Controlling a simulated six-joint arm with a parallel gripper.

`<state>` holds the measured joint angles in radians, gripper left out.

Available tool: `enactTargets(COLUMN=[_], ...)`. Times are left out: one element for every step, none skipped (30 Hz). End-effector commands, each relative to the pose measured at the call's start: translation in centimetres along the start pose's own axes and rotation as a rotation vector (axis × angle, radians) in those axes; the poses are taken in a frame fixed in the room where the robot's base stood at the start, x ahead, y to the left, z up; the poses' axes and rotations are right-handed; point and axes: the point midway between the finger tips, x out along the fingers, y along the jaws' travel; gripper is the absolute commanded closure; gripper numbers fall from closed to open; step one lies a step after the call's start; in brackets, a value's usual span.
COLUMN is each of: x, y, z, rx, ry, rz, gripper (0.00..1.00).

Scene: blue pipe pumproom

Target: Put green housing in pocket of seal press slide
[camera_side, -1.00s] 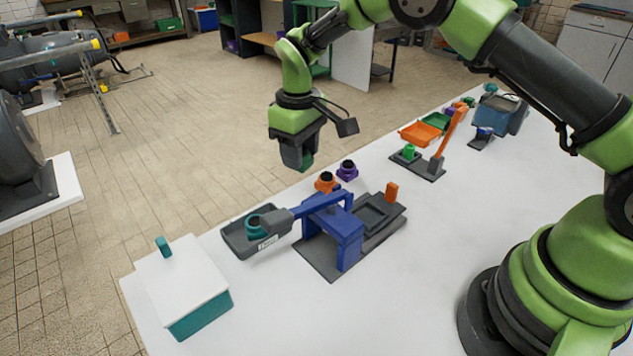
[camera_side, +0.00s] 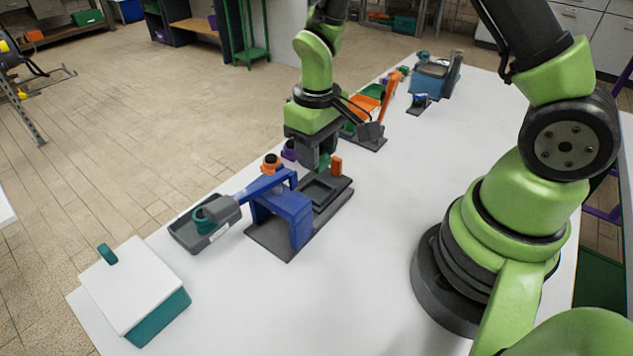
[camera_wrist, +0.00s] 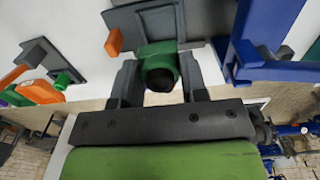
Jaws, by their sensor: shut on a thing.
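My gripper (camera_side: 320,166) is shut on the green housing (camera_wrist: 158,52), with one finger on each side of it in the wrist view. The housing has a dark round opening facing the wrist camera. In the side view only a little of the housing (camera_side: 324,161) shows below the fingers. The dark seal press slide (camera_side: 340,193) has a square pocket (camera_side: 318,191) that looks empty. The housing is near the slide's far end, close to its orange block (camera_side: 337,165). In the wrist view the slide (camera_wrist: 188,20) is just beyond the housing. The gap between them is unclear.
The blue press frame (camera_side: 283,215) and its lever stand left of the slide. A grey tray (camera_side: 185,238) holds a teal part. Orange (camera_side: 271,163) and purple (camera_side: 289,150) housings stand behind. A white-lidded teal box (camera_side: 160,318) is at front left.

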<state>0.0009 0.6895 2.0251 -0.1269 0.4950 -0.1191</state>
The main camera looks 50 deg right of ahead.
Motion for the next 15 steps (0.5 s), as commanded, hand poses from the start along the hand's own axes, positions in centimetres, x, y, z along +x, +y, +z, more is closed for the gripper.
enactTargets(x=[1.0, 1.4, 1.8, 2.0, 2.3, 2.7, 3.1, 3.5, 4.2, 4.7, 5.1, 5.7, 5.9, 6.2, 6.4], y=[0.0, 0.0, 0.0, 0.0, 0.0, 0.0, 0.0, 0.0, 0.0, 0.0, 0.0, 0.0, 0.0, 0.0, 0.0], z=[0.1, 0.1, 0.0, 0.0, 0.0, 0.0, 0.0, 0.0, 0.1, 0.0, 0.0, 0.0, 0.0, 0.0, 0.0], rx=[-0.001, 0.000, -0.001, 0.000, -0.001, -0.001, -0.001, -0.001, -0.001, -0.001, -0.001, -0.001, -0.001, -0.001, -0.001], ry=[-0.005, -0.005, -0.003, -0.003, -0.002, -0.001, -0.003, -0.003, -0.004, -0.004, -0.004, -0.004, -0.003, -0.002, -0.001], rz=[0.000, 0.000, 0.000, 0.000, 0.000, 0.000, 0.000, 0.000, 0.000, 0.000, 0.000, 0.000, 0.000, 0.000, 0.000], gripper=[0.88, 0.88, 0.88, 0.88, 0.88, 0.88, 0.88, 0.88, 0.88, 0.88, 0.88, 0.88, 0.88, 0.88, 0.88])
